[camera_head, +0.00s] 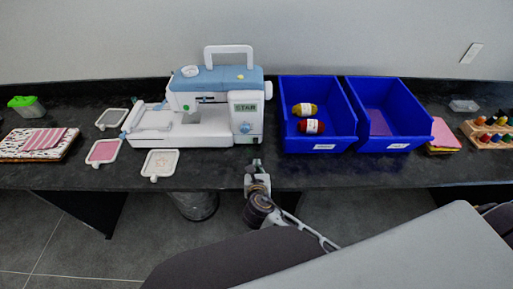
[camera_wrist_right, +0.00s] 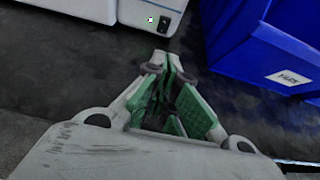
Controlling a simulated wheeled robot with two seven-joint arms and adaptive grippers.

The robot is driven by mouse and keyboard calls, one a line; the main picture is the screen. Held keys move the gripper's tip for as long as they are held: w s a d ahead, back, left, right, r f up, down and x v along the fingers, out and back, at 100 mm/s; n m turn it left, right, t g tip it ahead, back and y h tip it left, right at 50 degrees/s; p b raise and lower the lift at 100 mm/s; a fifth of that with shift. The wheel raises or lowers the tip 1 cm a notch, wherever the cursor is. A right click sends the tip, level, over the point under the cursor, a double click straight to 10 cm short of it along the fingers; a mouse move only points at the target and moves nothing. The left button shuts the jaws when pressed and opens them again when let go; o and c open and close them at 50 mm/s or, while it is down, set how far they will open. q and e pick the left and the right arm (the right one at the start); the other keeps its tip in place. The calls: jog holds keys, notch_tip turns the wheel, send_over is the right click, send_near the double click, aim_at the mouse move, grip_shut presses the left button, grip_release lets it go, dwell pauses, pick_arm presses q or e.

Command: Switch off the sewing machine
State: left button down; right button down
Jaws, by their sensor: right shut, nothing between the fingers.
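The white and blue sewing machine (camera_head: 212,105) stands upright on the dark table, left of the blue bins. Its small display is lit and reads like "STAR". My right gripper (camera_head: 256,164) is at the table's front edge, just in front of the machine's right end. In the right wrist view the gripper (camera_wrist_right: 170,62) is shut and empty, its tips pointing towards the switch and apart from it. My left gripper is not in view.
A blue bin (camera_head: 320,145) with two yarn skeins stands right of the machine, close beside my right gripper; a second blue bin (camera_head: 420,128) adjoins it. Embroidery hoops (camera_head: 159,165) lie at the left. The table strip before the machine's right end is clear.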

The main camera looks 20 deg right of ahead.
jog(key=shift+w, duration=0.15)
send_near(256, 143)
jog(key=w+f, duration=0.1)
jog(key=w+d+f, duration=0.1)
jog(key=shift+w+f, duration=0.25)
jog(key=shift+w, duration=0.5)
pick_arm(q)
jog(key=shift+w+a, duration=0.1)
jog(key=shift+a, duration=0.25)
pick_arm(e)
jog(key=shift+w+d+r, duration=0.1)
jog(key=shift+w+d, duration=0.15)
jog(key=shift+w, duration=0.4)
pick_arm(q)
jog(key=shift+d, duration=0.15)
